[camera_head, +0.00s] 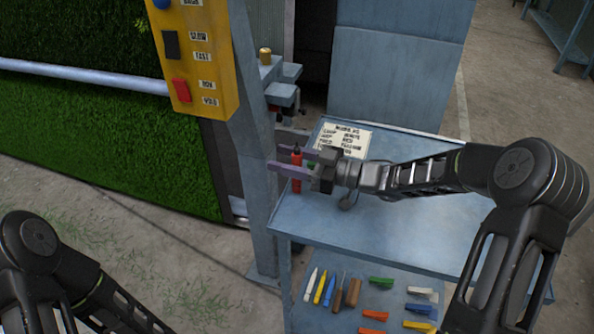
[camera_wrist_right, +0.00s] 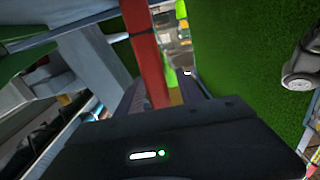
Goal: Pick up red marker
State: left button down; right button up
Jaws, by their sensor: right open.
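The red marker (camera_head: 297,172) stands upright near the left edge of the blue-grey cart's top shelf (camera_head: 400,225), its dark tip upward. In the right wrist view the marker (camera_wrist_right: 148,62) appears as a large red upright bar close to the camera. My right gripper (camera_head: 277,157) is open, with one purple-grey finger on the near side of the marker and the other on its far side. Whether a finger touches it cannot be told. My left arm shows at the lower left, but its gripper is not in view.
The lower shelf holds several markers and coloured pieces, including a blue marker (camera_head: 330,290). A grey post (camera_head: 258,150) with a yellow control box (camera_head: 197,55) rises just left of the gripper, beside green turf (camera_head: 110,140).

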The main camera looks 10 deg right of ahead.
grip_shut()
dwell(0.5)
